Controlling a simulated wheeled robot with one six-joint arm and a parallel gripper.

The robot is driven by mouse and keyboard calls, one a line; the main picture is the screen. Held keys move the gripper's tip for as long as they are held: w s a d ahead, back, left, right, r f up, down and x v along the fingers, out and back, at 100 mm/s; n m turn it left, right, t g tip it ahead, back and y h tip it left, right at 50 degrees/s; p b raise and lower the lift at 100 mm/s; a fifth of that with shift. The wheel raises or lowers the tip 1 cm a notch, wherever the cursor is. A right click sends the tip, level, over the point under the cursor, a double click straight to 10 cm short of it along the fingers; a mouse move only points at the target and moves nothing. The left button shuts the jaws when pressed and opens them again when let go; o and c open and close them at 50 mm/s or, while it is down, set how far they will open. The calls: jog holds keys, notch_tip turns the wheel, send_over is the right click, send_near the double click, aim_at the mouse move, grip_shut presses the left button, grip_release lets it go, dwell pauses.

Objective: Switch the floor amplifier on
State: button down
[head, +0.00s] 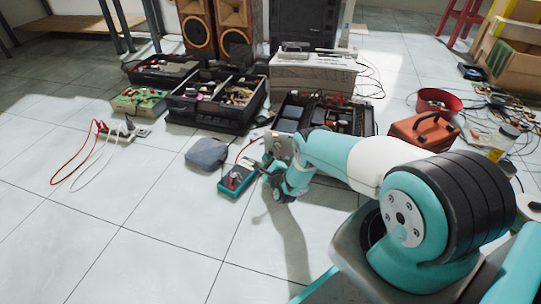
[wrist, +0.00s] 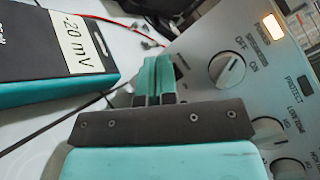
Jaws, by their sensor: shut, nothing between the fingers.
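The amplifier's grey front panel (wrist: 205,95) fills the right of the wrist view, tilted. An orange lamp (wrist: 272,27) at its top glows. Below the lamp is a round knob (wrist: 227,69) marked OFF and ON; I cannot tell its exact setting. More knobs (wrist: 268,132) sit lower right, near a dark PROTECT window (wrist: 304,88). My gripper (wrist: 153,62) is shut and empty, its teal fingers side by side left of the OFF/ON knob. I cannot tell whether they touch the panel. In the head view my gripper (head: 277,183) is low, beyond my arm. A silver box (head: 312,75) stands at the back.
A teal and black meter (head: 238,178) lies left of my gripper; it also shows in the wrist view (wrist: 50,60). Open tool cases (head: 215,128), a blue-grey pouch (head: 206,154) and an orange toolbox (head: 425,130) surround it. Front-left floor is clear.

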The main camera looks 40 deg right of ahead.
jog(key=shift+s+a+f+b, duration=0.15)
jog(key=shift+s+f+b, duration=0.05)
jog(key=shift+s+b, duration=0.1)
jog(key=shift+s+a+r, duration=0.1)
jog(key=shift+a, duration=0.1)
jog(key=shift+s+a, duration=0.15)
jog(key=shift+a, duration=0.05)
jog(key=shift+s+a+f+b, duration=0.3)
jog(key=shift+s+a+f, duration=0.1)
jog(key=shift+s+f, duration=0.25)
jog(key=shift+s+a+f+b, duration=0.3)
jog(key=shift+s+a+f, duration=0.05)
jog(key=shift+s+f, duration=0.25)
jog(key=shift+s+a+f, duration=0.3)
jog(key=shift+a, duration=0.05)
